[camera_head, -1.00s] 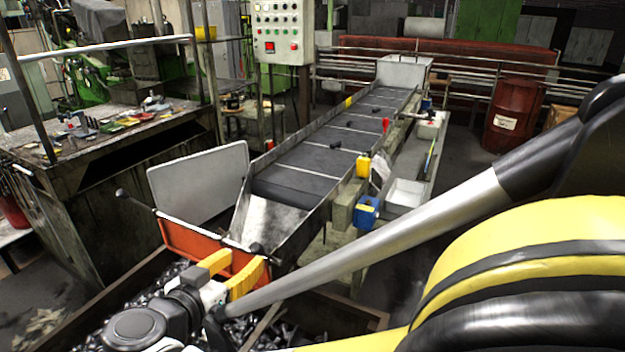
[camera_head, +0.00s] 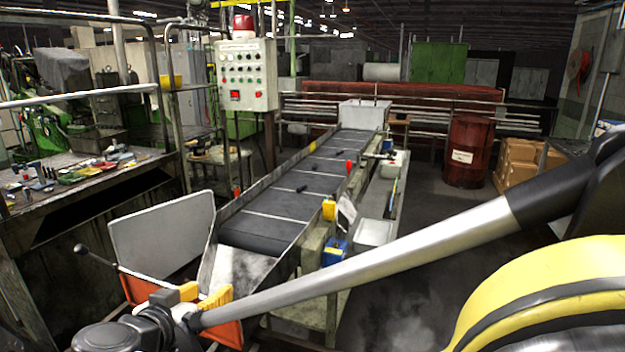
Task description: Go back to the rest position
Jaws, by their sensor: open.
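My gripper (camera_head: 208,294) is at the lower left of the head view, with two yellow fingers. It is open, and I see nothing held between them. It is in front of the lower end of the conveyor's metal chute (camera_head: 240,272), close to an orange panel (camera_head: 226,334) in the picture. Whether it touches the panel I cannot tell. My arm's grey link runs from the gripper up to the right edge.
A conveyor (camera_head: 290,205) with several dark parts runs away to a pale box (camera_head: 364,114). A lever (camera_head: 120,268) stands beside the chute. A workbench (camera_head: 60,215) is at left, a control panel (camera_head: 246,75) behind, and a red barrel (camera_head: 468,152) at right.

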